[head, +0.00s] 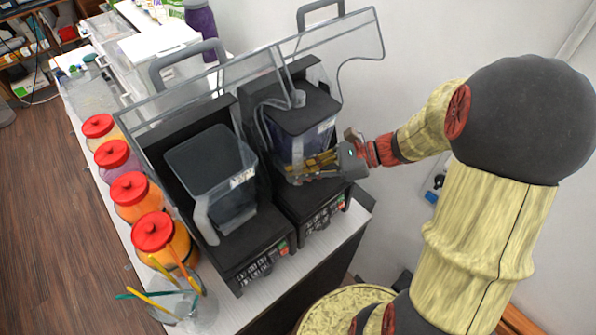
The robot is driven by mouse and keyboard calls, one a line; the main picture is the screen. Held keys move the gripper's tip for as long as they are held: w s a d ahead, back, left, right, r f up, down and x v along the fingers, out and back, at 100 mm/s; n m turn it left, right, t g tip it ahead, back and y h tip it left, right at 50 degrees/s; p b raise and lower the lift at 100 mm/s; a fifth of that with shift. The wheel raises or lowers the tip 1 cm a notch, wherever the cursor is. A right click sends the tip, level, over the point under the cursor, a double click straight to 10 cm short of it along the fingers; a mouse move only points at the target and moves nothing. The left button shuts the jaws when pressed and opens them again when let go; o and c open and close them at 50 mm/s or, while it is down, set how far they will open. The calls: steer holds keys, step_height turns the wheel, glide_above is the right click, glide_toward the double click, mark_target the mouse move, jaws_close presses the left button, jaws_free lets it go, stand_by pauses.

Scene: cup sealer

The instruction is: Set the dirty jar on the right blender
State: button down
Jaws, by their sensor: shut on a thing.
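Two black blenders stand side by side on the counter. The right blender (313,205) has a jar (296,147) at its base, upright, with a dark top and a bluish-purple tint inside; I take this as the dirty jar. My gripper (308,165) reaches in from the right and is shut on this jar's lower side. The jar's underside is hidden, so I cannot tell whether it is fully seated.
Clear hinged covers (335,42) stand raised over both blenders. Several red-lidded jars (131,188) line the counter's left edge. A glass with coloured sticks (185,305) stands at the front left. A wall is close behind on the right.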

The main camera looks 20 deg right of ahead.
steer(key=shift+f, duration=0.1)
stand_by(0.7)
steer(key=c, duration=1.8)
jaws_free()
steer(key=shift+o, duration=0.2)
steer(key=shift+s+f, duration=0.1)
steer(key=shift+f, duration=0.05)
steer(key=v, duration=1.2)
